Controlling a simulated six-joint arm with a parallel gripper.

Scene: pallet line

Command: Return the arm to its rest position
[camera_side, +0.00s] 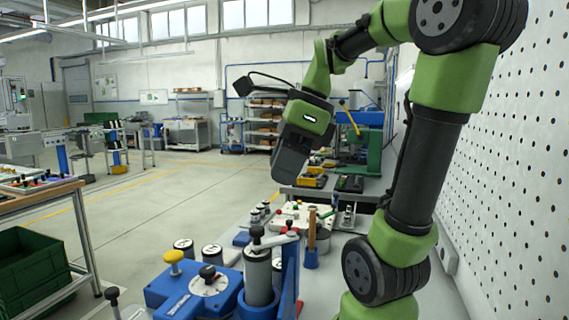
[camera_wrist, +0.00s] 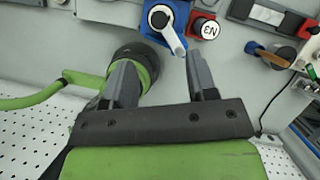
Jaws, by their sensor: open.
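My arm is green and black and rises from the bench at the right of the side view. My gripper (camera_side: 287,165) hangs over the bench, tilted downward, with the fixtures below it. In the wrist view my gripper (camera_wrist: 160,80) shows two grey fingers standing apart, with nothing between them. A part with a grey lever (camera_wrist: 168,28) on a blue base lies beyond the fingertips; I cannot tell its exact distance.
A blue fixture (camera_side: 190,293) with a yellow knob stands at the front of the bench. A wooden-handled tool (camera_side: 311,232) stands upright near it. A white perforated wall (camera_side: 515,180) is close on the right. A green crate (camera_side: 30,268) sits at the lower left.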

